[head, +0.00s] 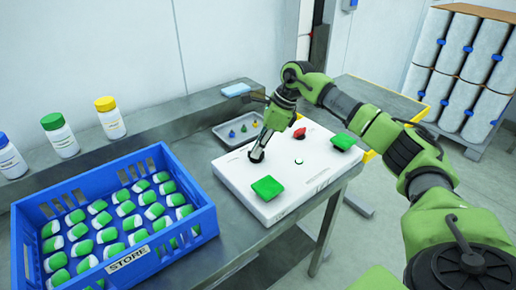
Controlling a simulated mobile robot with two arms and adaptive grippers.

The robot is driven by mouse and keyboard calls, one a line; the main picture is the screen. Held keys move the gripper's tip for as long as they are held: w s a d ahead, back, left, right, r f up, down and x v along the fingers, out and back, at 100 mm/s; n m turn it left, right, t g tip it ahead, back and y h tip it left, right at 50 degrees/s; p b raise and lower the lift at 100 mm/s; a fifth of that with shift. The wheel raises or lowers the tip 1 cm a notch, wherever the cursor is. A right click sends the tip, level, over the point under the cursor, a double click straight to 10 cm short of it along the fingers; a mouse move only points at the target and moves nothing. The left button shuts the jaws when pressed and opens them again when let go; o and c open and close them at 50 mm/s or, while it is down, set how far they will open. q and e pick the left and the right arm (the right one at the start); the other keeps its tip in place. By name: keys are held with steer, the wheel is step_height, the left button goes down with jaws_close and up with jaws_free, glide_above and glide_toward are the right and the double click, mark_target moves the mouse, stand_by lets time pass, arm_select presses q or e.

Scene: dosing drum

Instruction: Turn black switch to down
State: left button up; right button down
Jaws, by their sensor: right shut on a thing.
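The white control box (232,172) lies on the metal table. My right gripper (258,154) reaches down to the left part of its top face and is shut on the black switch there. The fingers and their dark tips cover most of the switch, so I cannot tell its exact position. My left gripper is not in view.
A blue STORE crate (127,267) full of green-and-white packs stands left of the box. Behind the box is a grey tray (222,134) with small coloured pieces. Bottles with blue (10,160), green (59,138) and yellow (110,119) caps stand on the back ledge.

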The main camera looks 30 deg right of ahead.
steer(key=c, duration=2.1)
jaws_free()
steer(key=shift+c, duration=0.2)
steer(key=v, duration=1.2)
